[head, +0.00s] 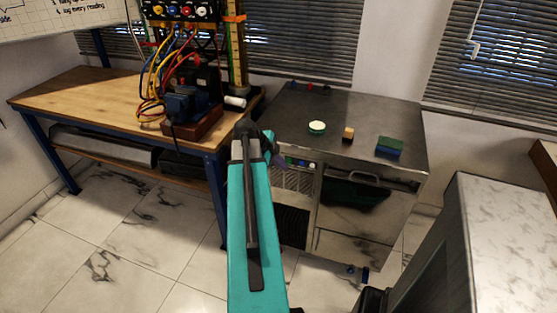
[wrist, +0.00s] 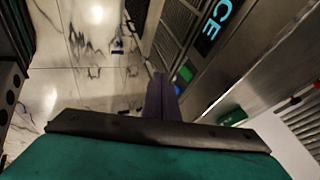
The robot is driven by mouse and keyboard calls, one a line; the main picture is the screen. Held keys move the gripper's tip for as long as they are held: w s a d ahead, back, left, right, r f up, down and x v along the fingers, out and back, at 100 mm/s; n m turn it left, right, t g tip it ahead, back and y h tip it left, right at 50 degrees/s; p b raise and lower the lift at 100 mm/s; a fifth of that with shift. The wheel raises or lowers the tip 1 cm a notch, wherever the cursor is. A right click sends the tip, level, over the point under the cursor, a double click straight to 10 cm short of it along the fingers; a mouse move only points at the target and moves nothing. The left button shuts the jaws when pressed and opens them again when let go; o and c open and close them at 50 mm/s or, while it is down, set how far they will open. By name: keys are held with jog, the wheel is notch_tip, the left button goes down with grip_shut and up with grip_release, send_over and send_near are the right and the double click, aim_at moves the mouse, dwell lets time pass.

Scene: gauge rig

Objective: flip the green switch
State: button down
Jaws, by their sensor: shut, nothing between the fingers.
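My gripper (wrist: 161,95) shows in the wrist view with its dark fingers together and nothing between them. A small bright green piece (wrist: 186,73), which looks like the green switch, lies just right of the fingertips. A small blue piece (wrist: 179,87) is beside it, partly behind the fingers. I cannot tell whether the fingers touch either one, or which way the switch is set. In the head view, small coloured controls (head: 301,163) show on the steel cabinet's front, beside my gripper's end. My arm hides part of that front.
The steel cabinet (head: 375,112) carries a round pale item (head: 317,127), a small yellow-brown block (head: 347,134) and a green-and-blue block (head: 390,146). A wooden bench (head: 80,90) with wired equipment (head: 188,95) stands left. A marble-topped unit (head: 510,215) stands at right front.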

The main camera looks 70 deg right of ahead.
aim_at(289, 161)
jog(key=shift+w+d+f+p, duration=0.1)
jog(key=shift+d+f+p, duration=0.15)
jog(key=shift+d, duration=0.75)
jog(key=shift+d+f+p, duration=0.15)
jog(key=shift+d+p, duration=0.1)
jog(key=shift+d, duration=0.75)
